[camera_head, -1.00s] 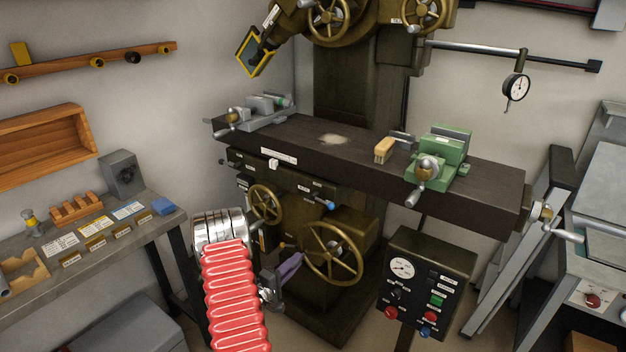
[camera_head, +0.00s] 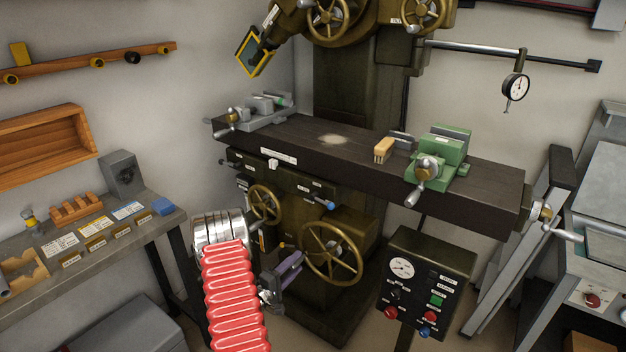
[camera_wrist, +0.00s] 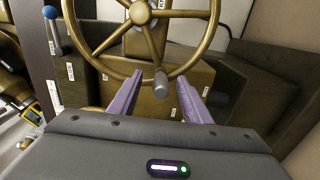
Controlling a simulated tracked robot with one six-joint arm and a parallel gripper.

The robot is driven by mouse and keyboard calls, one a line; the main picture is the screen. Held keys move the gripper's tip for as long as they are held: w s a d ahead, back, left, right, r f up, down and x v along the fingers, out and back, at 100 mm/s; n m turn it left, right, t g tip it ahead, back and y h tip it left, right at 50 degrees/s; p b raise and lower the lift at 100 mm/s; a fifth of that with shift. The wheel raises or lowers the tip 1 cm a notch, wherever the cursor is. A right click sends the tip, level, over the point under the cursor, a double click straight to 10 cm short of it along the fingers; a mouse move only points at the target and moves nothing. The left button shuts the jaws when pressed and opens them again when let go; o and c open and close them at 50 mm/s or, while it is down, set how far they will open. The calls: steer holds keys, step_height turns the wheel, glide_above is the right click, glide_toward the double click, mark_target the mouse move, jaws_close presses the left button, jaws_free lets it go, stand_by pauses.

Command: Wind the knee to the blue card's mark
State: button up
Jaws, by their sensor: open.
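A large brass handwheel (camera_head: 333,253) is on the front of the milling machine's knee, below the long dark table (camera_head: 330,140). A spoked brass wheel also fills the top of the wrist view (camera_wrist: 140,15), with a grey handle (camera_wrist: 160,84) at its lower rim. My gripper (camera_head: 297,266) is just left of the large wheel in the head view. In the wrist view, its two purple fingers (camera_wrist: 159,92) stand apart, one on each side of the handle. A card with a blue band (camera_head: 128,210) lies on the left bench.
A smaller brass wheel (camera_head: 264,204) is up and left of the large one. A control box (camera_head: 430,285) with a gauge and buttons stands to the right. A green vise (camera_head: 443,158) sits on the table. A blue block (camera_head: 164,206) is on the bench.

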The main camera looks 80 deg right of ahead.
steer(key=shift+v, duration=3.65)
steer(key=shift+w, duration=0.1)
